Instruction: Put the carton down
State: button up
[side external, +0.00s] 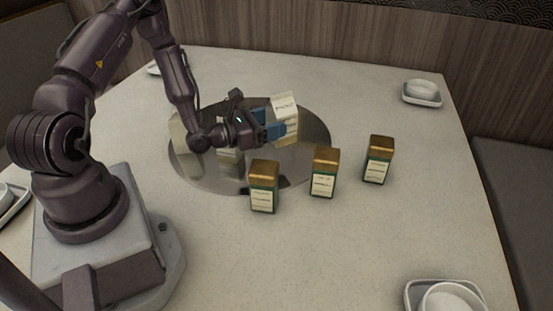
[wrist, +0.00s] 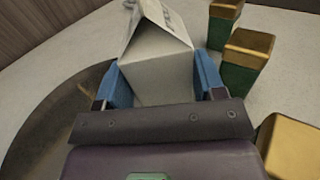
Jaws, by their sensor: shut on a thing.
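A white carton (side external: 286,118) with a gabled top is between the blue fingers of my gripper (side external: 275,130), over the shiny round plate in the middle of the table. In the wrist view the carton (wrist: 158,65) fills the space between the two blue fingers (wrist: 160,88), which touch its sides. My gripper is shut on it. The carton looks roughly upright in the side view. Whether its base touches the plate I cannot tell. The fingers hide part of its lower side.
The round reflective plate (side external: 205,170) lies on a pale table (side external: 345,250). Three green boxes with gold tops stand in front and right of it: left (side external: 264,188), middle (side external: 325,174), right (side external: 378,162). White bowls on dishes sit at the back right (side external: 421,92) and front right (side external: 448,298).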

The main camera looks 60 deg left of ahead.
notch_tip(320, 180, down, 8)
jog(key=shift+f, duration=0.2)
jog(key=shift+f, duration=0.1)
dwell(0.3)
jog(key=o, duration=1)
jog(key=shift+f, duration=0.1)
jog(key=shift+s, duration=0.25)
jog(key=s, duration=0.7)
jog(key=s+a, duration=0.1)
jog(key=s, duration=0.3)
jog(key=shift+s, duration=0.25)
